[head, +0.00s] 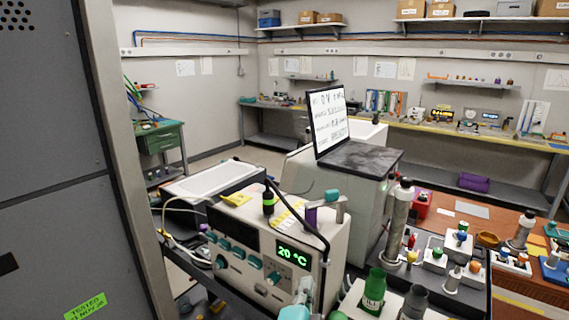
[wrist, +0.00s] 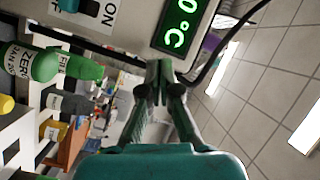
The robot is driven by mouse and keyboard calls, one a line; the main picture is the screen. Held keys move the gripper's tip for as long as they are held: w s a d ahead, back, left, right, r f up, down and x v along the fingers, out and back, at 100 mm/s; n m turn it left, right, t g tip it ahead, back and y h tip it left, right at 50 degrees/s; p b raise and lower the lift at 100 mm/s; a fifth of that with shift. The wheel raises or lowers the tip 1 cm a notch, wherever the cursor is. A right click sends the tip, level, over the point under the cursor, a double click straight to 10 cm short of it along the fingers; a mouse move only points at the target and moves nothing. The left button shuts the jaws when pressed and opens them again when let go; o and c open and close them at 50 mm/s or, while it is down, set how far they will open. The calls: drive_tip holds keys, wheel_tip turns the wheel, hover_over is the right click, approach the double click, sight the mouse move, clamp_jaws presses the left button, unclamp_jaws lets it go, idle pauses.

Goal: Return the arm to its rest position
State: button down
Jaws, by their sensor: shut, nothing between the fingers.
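My gripper (wrist: 160,74) shows in the wrist view, teal with dark finger joints. Its fingertips meet and nothing is held between them. It points toward the front of the instrument with the lit green "20 °C" display (wrist: 181,24), which lies just beyond the fingertips in the picture. I cannot tell how far apart they are. In the head view the same instrument (head: 318,232) stands at the lower centre. Pale and teal parts at its lower right edge look like part of my arm, but the fingers cannot be made out there.
Green bottles (wrist: 38,64) lie to the gripper's left in the wrist view. A green container (head: 374,288) stands right of the instrument in the head view. A grey cabinet (head: 50,150) fills the left side. A monitor (head: 328,120) stands behind. Open floor shows at the back.

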drive_tip(key=s+d+f+n+g+y, duration=0.15)
drive_tip(key=s+d+f+n, duration=0.3)
drive_tip(key=s+f, duration=0.5)
drive_tip(key=s+d+f+n+y, duration=0.35)
drive_tip(key=s+f+n, duration=0.25)
drive_tip(key=s+f, duration=0.35)
drive_tip(key=s+d+n, duration=0.2)
drive_tip(key=s+d, duration=0.1)
drive_tip(key=s, duration=1)
drive_tip(key=s+d+r+n+h, duration=0.1)
drive_tip(key=s+d+n, duration=0.2)
drive_tip(key=s, duration=1)
drive_tip(key=shift+r+g, duration=0.3)
drive_tip(key=shift+g, duration=0.15)
